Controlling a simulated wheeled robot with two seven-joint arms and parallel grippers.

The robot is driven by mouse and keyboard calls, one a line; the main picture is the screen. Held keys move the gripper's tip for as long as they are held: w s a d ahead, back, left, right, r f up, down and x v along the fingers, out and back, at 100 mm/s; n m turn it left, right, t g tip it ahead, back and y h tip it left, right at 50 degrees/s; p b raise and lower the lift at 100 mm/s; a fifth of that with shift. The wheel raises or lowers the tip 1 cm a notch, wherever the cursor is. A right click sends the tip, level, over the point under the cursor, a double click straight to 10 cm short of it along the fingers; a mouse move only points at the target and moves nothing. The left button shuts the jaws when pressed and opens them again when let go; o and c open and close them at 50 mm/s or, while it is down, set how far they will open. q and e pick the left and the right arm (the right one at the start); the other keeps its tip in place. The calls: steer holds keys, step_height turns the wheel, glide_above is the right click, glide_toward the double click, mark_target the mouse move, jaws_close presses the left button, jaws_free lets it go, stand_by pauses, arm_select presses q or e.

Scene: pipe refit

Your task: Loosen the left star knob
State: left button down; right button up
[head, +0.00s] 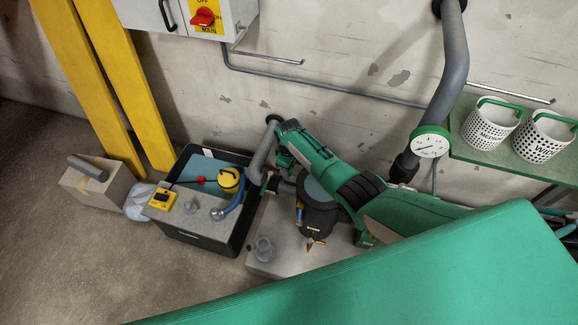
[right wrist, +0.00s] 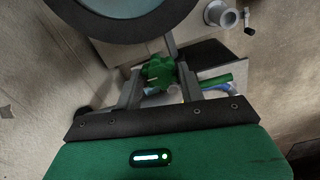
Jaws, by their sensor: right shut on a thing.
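In the right wrist view, the green star knob (right wrist: 158,70) sits between the two grey fingers of my right gripper (right wrist: 157,84), which is shut on it. In the head view my right gripper (head: 279,152) reaches in from the right to the pipework, left of a dark cylinder (head: 318,218) with a blue-grey top. The knob is mostly hidden there by the hand. The cylinder's round end also fills the top left of the wrist view (right wrist: 108,34). My left gripper is not in view.
A black crate (head: 240,240) with a yellow device (head: 162,200) and a yellow round part (head: 229,179) stands left of the pipework. A grey pipe (head: 455,70) with a gauge (head: 430,142) rises behind my arm. White baskets (head: 545,138) stand on the right shelf. The floor at lower left is clear.

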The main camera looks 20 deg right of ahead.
stand_by(0.5)
steer(key=o, duration=0.8)
steer(key=shift+c, duration=0.2)
